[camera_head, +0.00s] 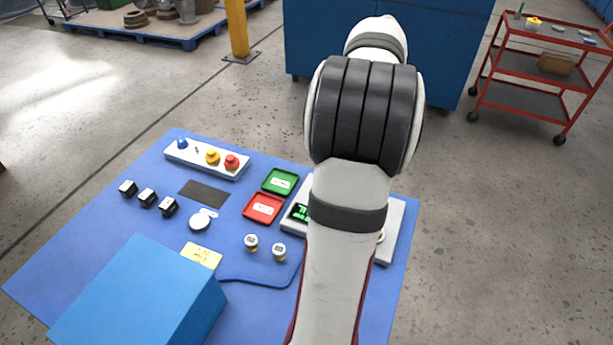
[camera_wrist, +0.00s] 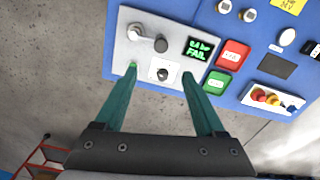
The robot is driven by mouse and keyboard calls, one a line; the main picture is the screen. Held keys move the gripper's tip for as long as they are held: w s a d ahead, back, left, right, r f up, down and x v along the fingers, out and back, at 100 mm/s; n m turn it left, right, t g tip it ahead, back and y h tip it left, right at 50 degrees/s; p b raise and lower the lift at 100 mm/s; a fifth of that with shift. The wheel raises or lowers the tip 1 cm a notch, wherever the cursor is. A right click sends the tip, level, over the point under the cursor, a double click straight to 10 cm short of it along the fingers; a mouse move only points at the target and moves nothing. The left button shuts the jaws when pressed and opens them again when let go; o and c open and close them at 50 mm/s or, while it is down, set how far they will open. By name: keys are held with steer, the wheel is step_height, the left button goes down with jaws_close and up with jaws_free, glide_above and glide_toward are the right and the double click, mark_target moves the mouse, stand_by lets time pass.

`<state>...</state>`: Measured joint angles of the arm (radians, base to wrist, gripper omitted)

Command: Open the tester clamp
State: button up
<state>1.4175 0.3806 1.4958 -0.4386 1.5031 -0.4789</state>
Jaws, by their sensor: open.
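The tester is a light grey plate (camera_wrist: 126,52) on a blue mat. It carries a silver pivot with a short arm ending in a dark knob (camera_wrist: 161,45), which looks like the clamp lever. Below the knob is a white square (camera_wrist: 175,66) with a small dark round part on it. The tester's screen (camera_wrist: 198,48) shows green text reading FAIL. My gripper (camera_wrist: 160,74) is open, its teal fingers on either side of the white square in the picture; contact cannot be told. In the head view my arm hides most of the tester (camera_head: 394,232) and the gripper.
A red tray (camera_head: 264,207) and a green tray (camera_head: 280,181) lie beside the tester. Two small white-topped parts (camera_head: 251,242) stand nearby. A button panel (camera_head: 207,158), black parts (camera_head: 147,197) and a large blue box (camera_head: 140,295) are farther left.

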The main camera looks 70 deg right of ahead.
step_height(320, 180, down, 16)
steer(key=shift+w+a+r, duration=0.1)
steer(key=shift+r, duration=0.05)
jaws_close()
stand_by(0.3)
stand_by(1.1)
